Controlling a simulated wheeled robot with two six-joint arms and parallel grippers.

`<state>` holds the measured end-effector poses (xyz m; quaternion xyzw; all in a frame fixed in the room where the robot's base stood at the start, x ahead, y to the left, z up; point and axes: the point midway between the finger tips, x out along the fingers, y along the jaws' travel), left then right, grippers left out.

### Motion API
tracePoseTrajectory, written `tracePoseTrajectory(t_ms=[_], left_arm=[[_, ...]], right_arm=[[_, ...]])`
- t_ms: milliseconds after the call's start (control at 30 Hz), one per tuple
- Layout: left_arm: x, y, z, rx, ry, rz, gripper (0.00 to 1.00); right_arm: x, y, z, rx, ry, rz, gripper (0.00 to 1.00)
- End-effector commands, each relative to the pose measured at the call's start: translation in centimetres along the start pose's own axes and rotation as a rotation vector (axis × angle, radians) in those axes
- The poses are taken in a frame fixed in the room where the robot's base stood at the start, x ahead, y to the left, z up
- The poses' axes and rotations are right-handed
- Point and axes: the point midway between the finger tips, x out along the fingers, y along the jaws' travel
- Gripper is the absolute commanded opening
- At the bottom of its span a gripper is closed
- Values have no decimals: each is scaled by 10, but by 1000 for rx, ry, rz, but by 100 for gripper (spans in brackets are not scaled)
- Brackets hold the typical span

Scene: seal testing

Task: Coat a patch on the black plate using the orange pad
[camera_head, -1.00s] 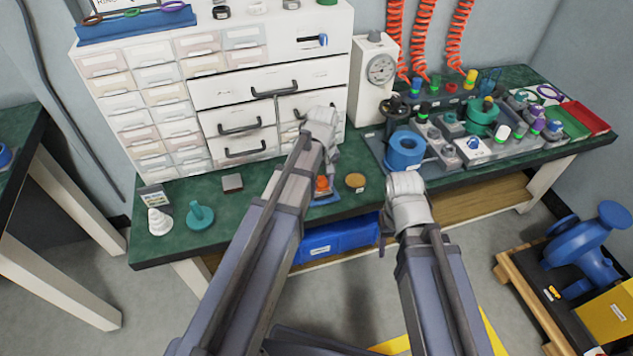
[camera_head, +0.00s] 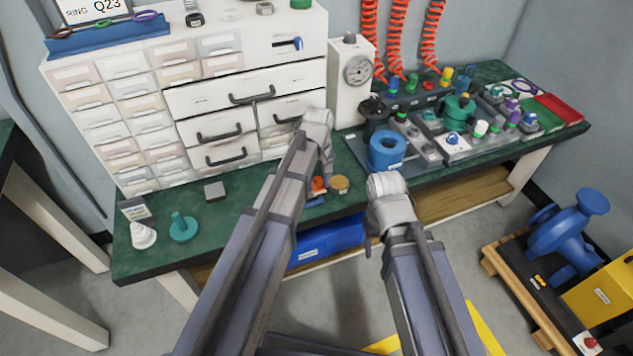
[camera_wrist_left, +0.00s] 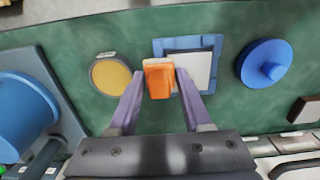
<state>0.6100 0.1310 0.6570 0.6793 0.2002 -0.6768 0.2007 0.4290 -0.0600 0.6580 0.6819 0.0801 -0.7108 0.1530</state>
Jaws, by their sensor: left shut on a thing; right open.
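My left gripper (camera_wrist_left: 158,85) is shut on the orange pad (camera_wrist_left: 158,76), seen from above in the left wrist view. The pad overlaps the left part of a blue-rimmed square (camera_wrist_left: 216,44) with a pale grey surface; contact cannot be told. I see no clearly black plate; that pale surface may be the plate under glare. In the head view the orange pad (camera_head: 318,184) shows beside my left wrist, near a bit of blue (camera_head: 315,202). My right gripper (camera_head: 370,240) is open in front of the bench, mostly hidden by its wrist.
A yellow disc (camera_wrist_left: 110,74) lies beside the square. A blue knobbed disc (camera_wrist_left: 264,64) and a small brown block (camera_wrist_left: 305,108) lie on the other side.

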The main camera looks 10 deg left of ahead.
Motion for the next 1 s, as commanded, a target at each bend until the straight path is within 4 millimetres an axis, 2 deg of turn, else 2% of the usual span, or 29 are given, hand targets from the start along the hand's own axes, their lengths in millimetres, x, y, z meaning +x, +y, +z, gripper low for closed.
tracePoseTrajectory(t_ms=[167, 500, 833, 1000], left_arm=[[0, -8, 1, -2, -2, -3, 0], [-1, -37, 1, -3, -2, -3, 0], [-1, -42, 1, -1, -1, -2, 0], [-1, -53, 1, -3, -1, -2, 0]], right_arm=[[0, 0, 0, 0, 0, 0, 57], [-1, 0, 0, 0, 0, 0, 57], [-1, 0, 0, 0, 0, 0, 57], [-1, 0, 0, 0, 0, 0, 57]])
